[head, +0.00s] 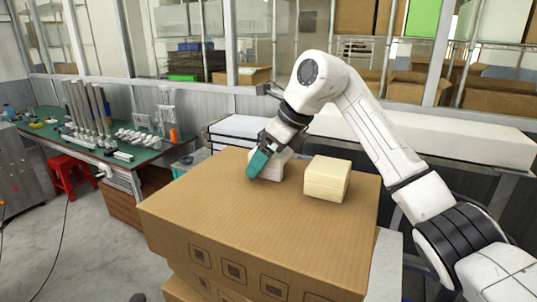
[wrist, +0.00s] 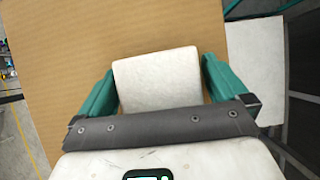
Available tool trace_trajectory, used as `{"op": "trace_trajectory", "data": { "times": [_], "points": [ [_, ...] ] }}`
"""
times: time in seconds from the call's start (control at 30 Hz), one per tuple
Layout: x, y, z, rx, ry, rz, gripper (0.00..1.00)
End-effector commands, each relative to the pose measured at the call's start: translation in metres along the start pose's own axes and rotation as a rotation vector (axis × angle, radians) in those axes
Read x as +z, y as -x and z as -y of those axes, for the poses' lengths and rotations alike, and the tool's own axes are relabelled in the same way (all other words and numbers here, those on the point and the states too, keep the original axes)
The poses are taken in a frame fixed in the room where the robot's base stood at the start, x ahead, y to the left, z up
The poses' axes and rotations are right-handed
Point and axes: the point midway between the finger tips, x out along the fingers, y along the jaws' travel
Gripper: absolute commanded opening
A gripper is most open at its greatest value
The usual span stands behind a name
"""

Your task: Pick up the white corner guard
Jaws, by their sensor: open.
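The white corner guard (wrist: 158,80) shows in the wrist view as a pale block on the cardboard box. It lies between the two teal fingers of my gripper (wrist: 158,85), which is open with one finger on each side of it. A narrow gap shows beside the fingers. In the head view my gripper (head: 264,163) points down at the box top, and the white corner guard (head: 278,166) is partly hidden behind its teal finger.
A cream-yellow block (head: 327,179) stands on the cardboard box (head: 220,210), right of my gripper. The front of the box top is clear. A green workbench (head: 75,137) with tubes and a red stool (head: 70,172) stand at the left. Shelves with boxes are behind.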

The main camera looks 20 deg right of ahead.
Motion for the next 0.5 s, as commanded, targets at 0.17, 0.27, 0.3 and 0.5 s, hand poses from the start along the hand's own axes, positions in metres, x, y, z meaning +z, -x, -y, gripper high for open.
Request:
{"op": "trace_trajectory", "data": {
  "times": [0.17,0.27,0.3,0.5],
  "points": [
    [0.0000,-0.0001,0.0001,0.000,0.000,0.000,1.00],
    [0.0000,0.0000,0.0000,0.000,0.000,0.000,0.90],
    [0.0000,0.0000,0.0000,0.000,0.000,0.000,0.87],
    [0.0000,0.0002,0.0000,0.000,0.000,0.000,0.67]
  ]
}}
